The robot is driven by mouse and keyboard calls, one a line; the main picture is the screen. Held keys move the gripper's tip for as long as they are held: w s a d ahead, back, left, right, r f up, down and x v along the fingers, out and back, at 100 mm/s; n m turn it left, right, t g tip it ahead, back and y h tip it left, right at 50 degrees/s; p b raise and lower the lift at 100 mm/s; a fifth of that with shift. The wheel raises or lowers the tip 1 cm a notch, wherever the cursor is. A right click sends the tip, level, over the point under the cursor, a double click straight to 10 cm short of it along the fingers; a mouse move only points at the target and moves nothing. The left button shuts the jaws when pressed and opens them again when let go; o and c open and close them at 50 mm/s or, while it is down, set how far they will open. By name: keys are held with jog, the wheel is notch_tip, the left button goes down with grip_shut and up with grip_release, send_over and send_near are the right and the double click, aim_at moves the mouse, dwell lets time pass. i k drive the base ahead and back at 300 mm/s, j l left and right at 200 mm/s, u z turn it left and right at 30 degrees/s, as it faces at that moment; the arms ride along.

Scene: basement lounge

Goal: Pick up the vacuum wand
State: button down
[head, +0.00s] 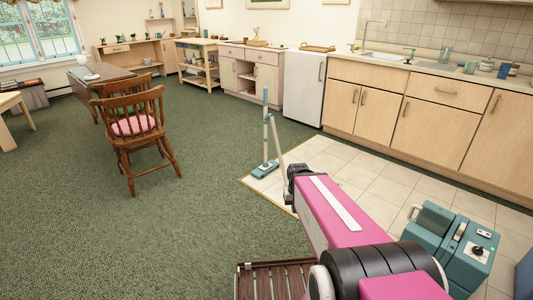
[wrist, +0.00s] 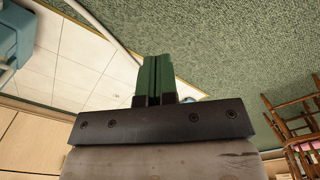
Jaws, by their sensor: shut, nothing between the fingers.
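The vacuum wand (head: 266,135) stands upright in the head view, a thin teal and grey tube rising from a flat teal floor head (head: 264,169) by the corner of the tiled floor. A pale grey tube slants from its upper part down behind my arm. In the wrist view a pale tube (wrist: 104,32) runs diagonally towards my fingers, and a bit of teal shows just behind them. My gripper (wrist: 157,60) has green fingers pressed together, with nothing between them. In the head view its fingertips are hard to make out near the wand, and contact cannot be told.
A teal vacuum canister (head: 452,240) sits on the tiles at right. A slatted wooden piece (head: 268,281) is at bottom centre. A wooden chair (head: 135,135) stands at left, cabinets (head: 425,125) line the right wall. Green carpet at centre left is clear.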

aim_at(268, 167)
jog(key=i+z, duration=0.2)
jog(key=i, duration=1.25)
